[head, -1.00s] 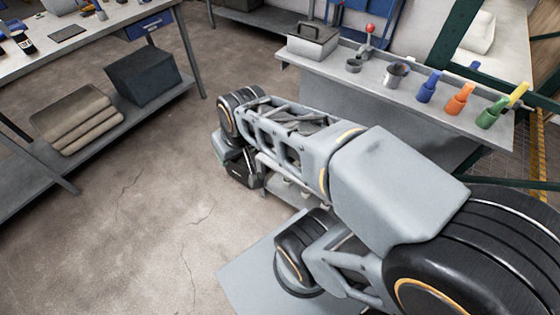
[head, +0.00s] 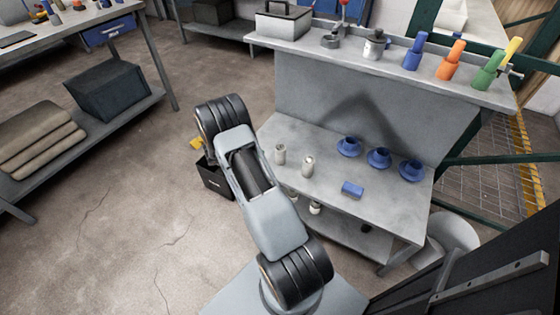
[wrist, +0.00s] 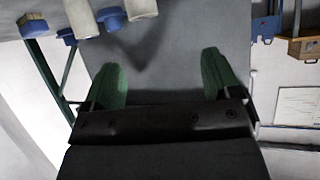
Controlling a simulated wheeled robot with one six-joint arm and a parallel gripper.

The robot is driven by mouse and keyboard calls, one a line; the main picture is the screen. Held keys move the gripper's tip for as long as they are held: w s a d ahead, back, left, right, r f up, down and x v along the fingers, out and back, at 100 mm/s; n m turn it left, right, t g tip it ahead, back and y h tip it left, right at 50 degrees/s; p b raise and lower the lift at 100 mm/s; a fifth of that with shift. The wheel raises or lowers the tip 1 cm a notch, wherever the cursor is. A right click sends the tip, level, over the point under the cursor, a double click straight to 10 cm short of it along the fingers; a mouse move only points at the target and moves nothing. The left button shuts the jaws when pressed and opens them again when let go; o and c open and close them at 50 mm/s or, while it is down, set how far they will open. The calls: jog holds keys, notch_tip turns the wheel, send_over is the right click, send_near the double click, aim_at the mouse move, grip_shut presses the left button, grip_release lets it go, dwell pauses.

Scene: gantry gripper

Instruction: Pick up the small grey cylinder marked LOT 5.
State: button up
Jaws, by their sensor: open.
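Two small pale grey cylinders, a left one (head: 280,154) and a right one (head: 307,166), stand upright on the bench's lower worktop in the head view. No marking is readable, so I cannot tell which is LOT 5. In the wrist view, which looks upside down, two pale cylinders (wrist: 140,8) (wrist: 80,18) show at the upper left, apart from my fingers. My gripper (wrist: 162,82) is open and empty, with green fingertips spread before a grey surface. In the head view my arm hides the gripper.
The worktop (head: 385,195) also holds several blue round holders (head: 379,157) and a blue block (head: 352,189). Above, a raised shelf (head: 400,75) carries a grey box (head: 283,22) and coloured bottles. A black bin (head: 215,180) is left of the bench.

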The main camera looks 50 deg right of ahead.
aim_at(277, 149)
jog(key=shift+m+g, duration=0.3)
jog(key=shift+g, duration=0.5)
jog(key=x, duration=0.3)
jog(key=s+b+x, duration=0.1)
jog(key=x, duration=0.1)
jog(key=a+f+x, duration=0.1)
jog(key=x, duration=0.2)
jog(key=shift+s+d+f+b, duration=0.3)
jog(key=shift+d, duration=0.05)
jog(key=shift+b+x, duration=0.8)
jog(key=shift+x, duration=2.6)
jog(key=shift+w+d+r, duration=0.1)
jog(key=shift+w+r, duration=0.05)
jog(key=shift+r, duration=0.1)
jog(key=c, duration=1.2)
jog(key=shift+c, duration=0.5)
jog(key=shift+r, duration=0.1)
